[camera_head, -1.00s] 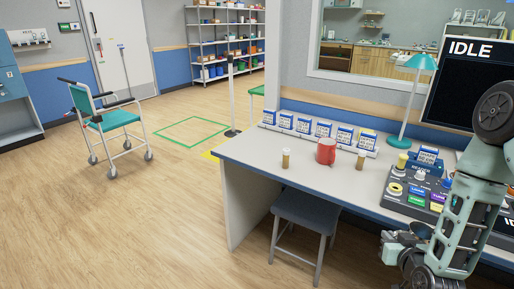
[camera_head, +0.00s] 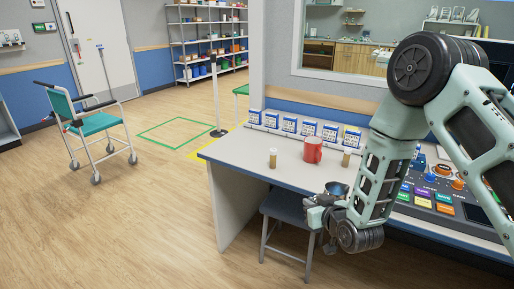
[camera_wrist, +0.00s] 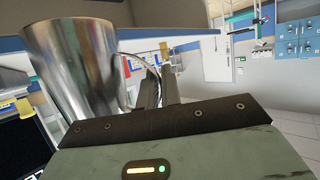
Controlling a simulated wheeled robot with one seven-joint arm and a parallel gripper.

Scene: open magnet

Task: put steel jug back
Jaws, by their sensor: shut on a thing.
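The steel jug (camera_wrist: 75,70) fills the left of the wrist view, shiny and tilted in that picture. My gripper (camera_wrist: 158,88) is shut on its thin handle at the jug's side. In the head view the jug (camera_head: 337,188) shows only as a small dark rim above my gripper (camera_head: 318,214). My forearm hides part of it. Both are near the front edge of the desk (camera_head: 240,151), above the stool.
A row of blue-and-white boxes (camera_head: 289,125) lines the back. A control panel (camera_head: 440,190) is at right. A stool (camera_head: 285,207) sits under the desk.

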